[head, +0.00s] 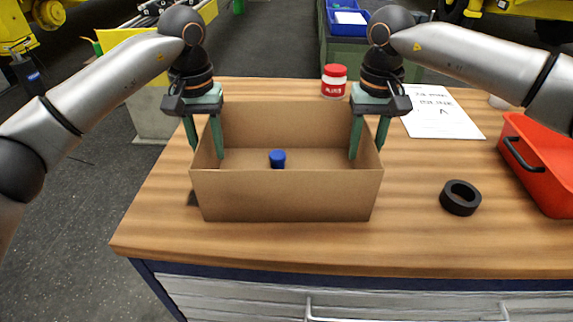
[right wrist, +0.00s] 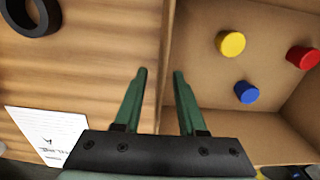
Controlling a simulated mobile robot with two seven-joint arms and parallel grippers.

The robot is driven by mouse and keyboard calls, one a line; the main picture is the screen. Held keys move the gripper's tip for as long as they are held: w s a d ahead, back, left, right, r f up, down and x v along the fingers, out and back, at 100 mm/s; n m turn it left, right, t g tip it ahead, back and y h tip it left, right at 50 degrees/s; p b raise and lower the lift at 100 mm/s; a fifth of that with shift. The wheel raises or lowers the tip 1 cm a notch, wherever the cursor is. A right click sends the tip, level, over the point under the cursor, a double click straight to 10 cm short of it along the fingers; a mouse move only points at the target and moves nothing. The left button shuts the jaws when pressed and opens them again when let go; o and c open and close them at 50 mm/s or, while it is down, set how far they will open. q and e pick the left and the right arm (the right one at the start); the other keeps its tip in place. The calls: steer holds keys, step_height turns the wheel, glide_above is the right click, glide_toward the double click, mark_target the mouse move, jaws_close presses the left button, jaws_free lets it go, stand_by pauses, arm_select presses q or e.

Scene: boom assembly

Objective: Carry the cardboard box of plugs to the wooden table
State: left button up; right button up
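The open cardboard box (head: 290,196) stands upright on the wooden table (head: 430,245). A blue plug (head: 277,159) shows inside it in the head view. The right wrist view shows a yellow plug (right wrist: 231,44), a red plug (right wrist: 302,57) and the blue plug (right wrist: 246,92) on the box floor. My left gripper (head: 203,148) is open astride the box's left wall, one finger inside and one outside. My right gripper (head: 369,147) is open astride the right wall likewise. In the right wrist view the wall passes between its fingers (right wrist: 160,72), with gaps visible.
A black ring (head: 460,198) and a red tray (head: 540,165) are to the right on the table. A red-lidded jar (head: 334,81) and a printed sheet (head: 440,112) are behind. A small dark item (head: 193,199) shows at the box's left. The table's front strip is clear.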

arm_select(q)
steer(key=shift+f, duration=1.4)
arm_select(e)
steer(key=shift+f, duration=1.4)
arm_select(q)
jaws_close()
arm_select(e)
jaws_close()
arm_select(q)
steer(key=shift+r, duration=0.1)
arm_select(e)
steer(key=shift+r, duration=0.1)
